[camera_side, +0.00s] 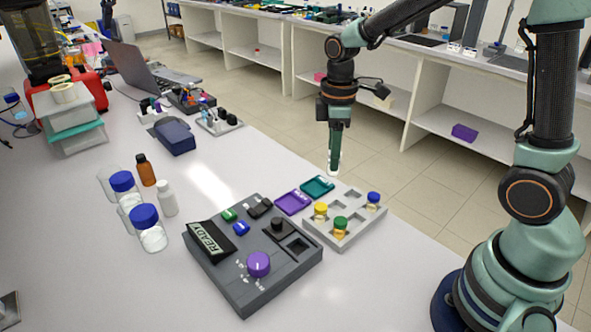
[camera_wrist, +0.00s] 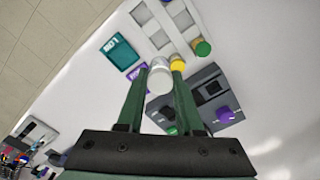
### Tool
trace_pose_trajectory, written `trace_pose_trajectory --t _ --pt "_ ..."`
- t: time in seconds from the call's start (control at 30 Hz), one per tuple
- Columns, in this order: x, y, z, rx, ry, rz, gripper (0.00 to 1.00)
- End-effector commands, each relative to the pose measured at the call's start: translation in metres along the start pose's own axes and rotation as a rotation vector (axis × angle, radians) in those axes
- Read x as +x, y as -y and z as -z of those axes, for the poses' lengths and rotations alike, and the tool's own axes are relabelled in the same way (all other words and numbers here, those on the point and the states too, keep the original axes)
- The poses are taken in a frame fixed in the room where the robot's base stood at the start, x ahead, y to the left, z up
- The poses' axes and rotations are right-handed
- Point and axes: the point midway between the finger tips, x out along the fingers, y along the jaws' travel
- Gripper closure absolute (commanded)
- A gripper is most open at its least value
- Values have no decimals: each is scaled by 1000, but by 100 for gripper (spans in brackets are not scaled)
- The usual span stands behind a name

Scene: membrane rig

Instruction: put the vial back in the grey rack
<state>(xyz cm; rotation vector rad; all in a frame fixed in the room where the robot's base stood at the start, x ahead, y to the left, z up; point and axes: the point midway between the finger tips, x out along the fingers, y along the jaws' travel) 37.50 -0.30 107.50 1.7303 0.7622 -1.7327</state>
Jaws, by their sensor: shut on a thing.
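My gripper (camera_side: 334,160) is shut on a vial with a white top. The vial (camera_wrist: 160,76) shows between my two fingertips (camera_wrist: 160,68) in the wrist view. In the side view it hangs about upright above the bench, behind the grey rack (camera_side: 363,229) and apart from it. The rack holds a yellow-capped vial (camera_side: 320,211), a green-capped vial (camera_side: 340,226) and a blue-capped vial (camera_side: 373,200). Its other visible slots are empty. The rack also shows at the top of the wrist view (camera_wrist: 178,22). The vial's lower part is hard to make out.
A teal tray (camera_side: 317,187) and a purple tray (camera_side: 293,203) lie beside the rack. A dark device (camera_side: 235,285) with a READY display (camera_side: 208,240) and a purple knob (camera_side: 258,264) stands to the left. Bottles and blue-lidded jars (camera_side: 146,229) stand further left.

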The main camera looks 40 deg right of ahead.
Motion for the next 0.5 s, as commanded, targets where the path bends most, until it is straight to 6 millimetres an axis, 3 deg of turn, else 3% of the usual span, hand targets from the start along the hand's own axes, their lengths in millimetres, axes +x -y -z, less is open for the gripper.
trace_pose_trajectory --t 0.03,0.2,0.5 --pt "12 -11 -14 52 4 4 100" --pt "37 -32 -45 167 2 2 100" --pt "54 -41 -61 221 0 1 100"
